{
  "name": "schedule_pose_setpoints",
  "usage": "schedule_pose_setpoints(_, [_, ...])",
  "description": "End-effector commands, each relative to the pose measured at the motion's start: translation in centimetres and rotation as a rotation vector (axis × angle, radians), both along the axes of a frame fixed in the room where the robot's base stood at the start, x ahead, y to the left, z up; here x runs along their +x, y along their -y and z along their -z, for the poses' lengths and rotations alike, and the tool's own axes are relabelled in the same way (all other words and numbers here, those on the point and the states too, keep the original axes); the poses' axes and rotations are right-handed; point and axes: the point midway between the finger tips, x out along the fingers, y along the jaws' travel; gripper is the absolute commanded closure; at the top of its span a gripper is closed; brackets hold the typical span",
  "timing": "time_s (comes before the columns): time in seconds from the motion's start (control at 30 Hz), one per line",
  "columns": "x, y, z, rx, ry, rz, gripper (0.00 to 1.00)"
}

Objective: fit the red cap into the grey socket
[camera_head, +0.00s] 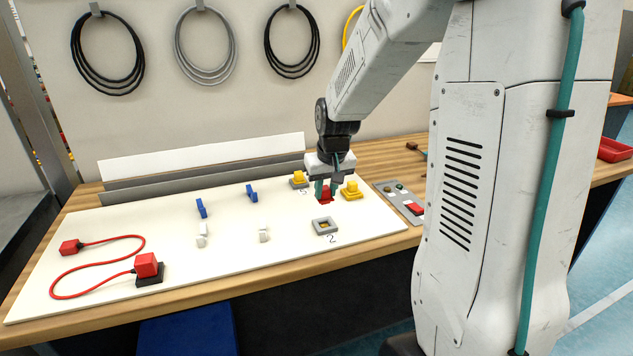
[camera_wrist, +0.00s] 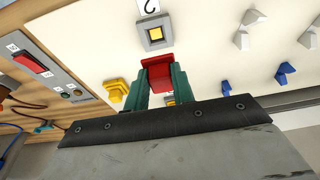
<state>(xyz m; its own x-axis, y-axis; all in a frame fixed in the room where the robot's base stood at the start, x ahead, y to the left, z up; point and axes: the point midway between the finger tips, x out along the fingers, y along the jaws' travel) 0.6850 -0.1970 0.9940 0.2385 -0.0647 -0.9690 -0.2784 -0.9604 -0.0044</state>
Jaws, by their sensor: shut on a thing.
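The red cap (camera_head: 325,195) is held between the fingers of my gripper (camera_head: 325,186), above the white board. In the wrist view the red cap (camera_wrist: 158,72) sits between the two green fingers (camera_wrist: 160,84), which are shut on it. The grey socket (camera_head: 324,226) lies on the board in front of the cap, with the number 2 beside it. In the wrist view the socket (camera_wrist: 155,35) is a grey square frame with a yellowish inside, apart from the cap. The gap between the cap and the board is hard to judge.
Yellow pieces (camera_head: 351,190) and (camera_head: 298,178) stand on either side of my gripper. A grey panel (camera_head: 398,201) with a red switch lies to the right. Blue pieces (camera_head: 201,208), white pieces (camera_head: 264,235) and a red cable plug (camera_head: 147,265) are to the left.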

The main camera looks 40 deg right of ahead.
Motion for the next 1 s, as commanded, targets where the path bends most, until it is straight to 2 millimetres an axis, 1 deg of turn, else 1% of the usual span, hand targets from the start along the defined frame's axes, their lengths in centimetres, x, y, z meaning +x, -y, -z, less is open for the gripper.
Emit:
schedule_pose_setpoints(0.17, [-0.1,0.2,1.1,0.002,-0.003,0.003,0.99])
schedule_pose_setpoints(0.4, [-0.1,0.1,3.4,0.001,-0.002,0.002,0.99])
schedule_pose_setpoints(0.6, [-0.1,0.0,4.9,0.001,-0.003,0.000,0.99])
schedule_pose_setpoints(1.0, [-0.1,-0.1,6.2,0.001,-0.002,0.001,0.99])
